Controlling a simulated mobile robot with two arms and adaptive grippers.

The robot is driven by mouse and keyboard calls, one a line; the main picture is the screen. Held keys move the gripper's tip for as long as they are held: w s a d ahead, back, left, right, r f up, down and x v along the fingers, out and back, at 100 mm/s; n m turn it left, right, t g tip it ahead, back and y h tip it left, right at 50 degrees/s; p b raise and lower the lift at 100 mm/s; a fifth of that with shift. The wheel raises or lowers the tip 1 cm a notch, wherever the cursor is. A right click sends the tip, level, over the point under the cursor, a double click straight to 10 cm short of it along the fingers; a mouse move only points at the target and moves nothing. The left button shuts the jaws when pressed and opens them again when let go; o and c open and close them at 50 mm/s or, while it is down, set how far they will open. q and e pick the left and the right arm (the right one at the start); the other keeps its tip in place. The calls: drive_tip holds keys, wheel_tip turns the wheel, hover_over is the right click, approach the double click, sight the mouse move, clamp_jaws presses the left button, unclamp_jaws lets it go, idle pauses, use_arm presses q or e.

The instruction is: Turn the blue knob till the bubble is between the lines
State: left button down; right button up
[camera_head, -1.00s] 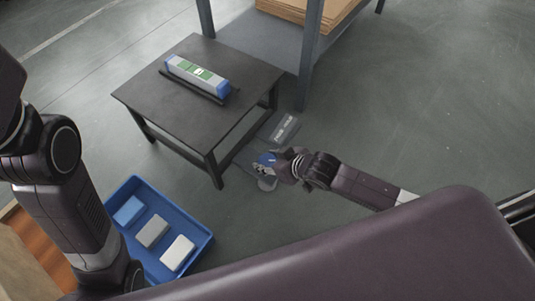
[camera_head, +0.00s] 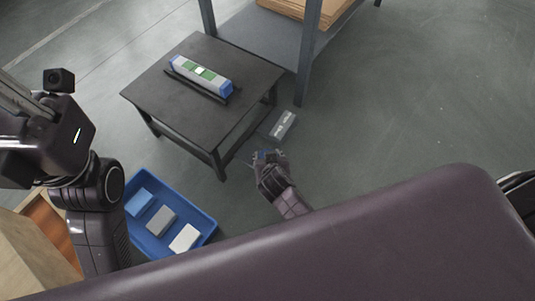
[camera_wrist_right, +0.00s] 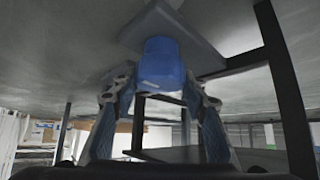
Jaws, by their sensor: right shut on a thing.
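A spirit level with blue ends and a grey body (camera_head: 187,68) lies on the black table in the head view. Its green vial (camera_head: 211,77) has a pale bubble (camera_head: 200,71) near the middle; the lines are too small to make out. The blue knob (camera_head: 262,155) is low beside the table's near corner. In the right wrist view the knob (camera_wrist_right: 162,68) sits under a grey plate, between my fingers. My right gripper (camera_head: 268,160) is shut on it. My left arm is at the left edge; its gripper (camera_head: 25,100) is cut off and its jaws are unclear.
The black table (camera_head: 160,95) stands on thin legs. A blue tray (camera_head: 207,217) with three blocks lies near my left arm. A grey labelled piece (camera_head: 283,125) lies on the floor beside the table. A shelf (camera_head: 262,45) stands behind. The floor to the right is clear.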

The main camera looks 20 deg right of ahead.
idle(0.6)
drive_tip(key=o, duration=1.2)
drive_tip(key=shift+w, duration=0.1)
drive_tip(key=shift+c, duration=0.2)
drive_tip(key=v, duration=0.7)
drive_tip(key=shift+r, duration=0.2)
drive_tip(key=shift+a, duration=0.1)
